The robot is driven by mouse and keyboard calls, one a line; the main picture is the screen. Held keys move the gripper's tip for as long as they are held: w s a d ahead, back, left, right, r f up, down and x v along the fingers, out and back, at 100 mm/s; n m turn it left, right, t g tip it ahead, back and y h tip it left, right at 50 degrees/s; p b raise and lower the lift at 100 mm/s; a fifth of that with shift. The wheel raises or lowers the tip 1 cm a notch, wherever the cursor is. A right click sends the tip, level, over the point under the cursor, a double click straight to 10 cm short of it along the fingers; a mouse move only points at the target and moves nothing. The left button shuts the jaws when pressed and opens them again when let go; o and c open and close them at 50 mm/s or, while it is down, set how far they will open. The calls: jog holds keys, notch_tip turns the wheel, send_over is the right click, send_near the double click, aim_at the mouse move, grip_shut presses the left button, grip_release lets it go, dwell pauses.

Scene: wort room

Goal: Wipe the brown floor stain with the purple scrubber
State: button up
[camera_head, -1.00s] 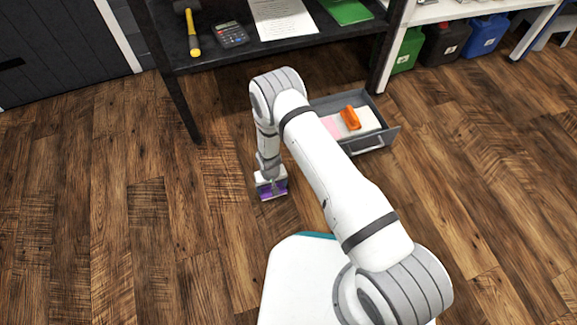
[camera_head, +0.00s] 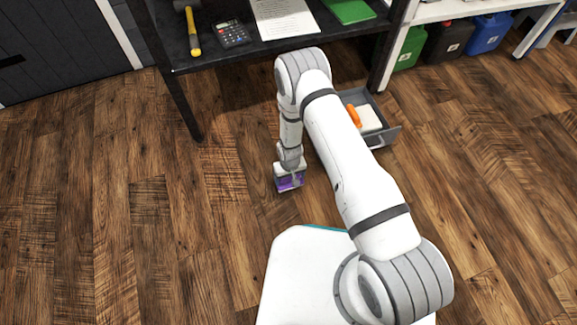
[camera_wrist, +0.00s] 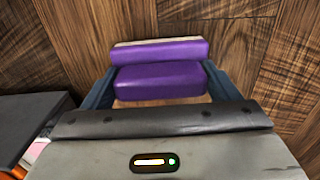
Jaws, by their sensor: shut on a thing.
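My gripper (camera_head: 289,180) points down at the wooden floor in the middle of the head view. It is shut on the purple scrubber (camera_head: 288,184), which sits at or just above the floor; I cannot tell if it touches. In the wrist view the purple scrubber (camera_wrist: 160,80) lies between the two blue-grey fingers of my gripper (camera_wrist: 158,88). A pale layer shows along its far edge. I cannot make out a brown stain on the brown planks in either view; it may be hidden under the scrubber or my arm.
An open grey drawer (camera_head: 385,137) with an orange object (camera_head: 354,115) stands right of my gripper, partly behind my arm. A black table (camera_head: 180,60) with a hammer, calculator and papers stands behind. Coloured bins (camera_head: 447,40) stand back right. The floor (camera_head: 120,215) at left is clear.

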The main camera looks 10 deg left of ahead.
jog(key=shift+a+r+p, duration=0.1)
jog(key=shift+r+p, duration=1.35)
jog(key=shift+r, duration=1.2)
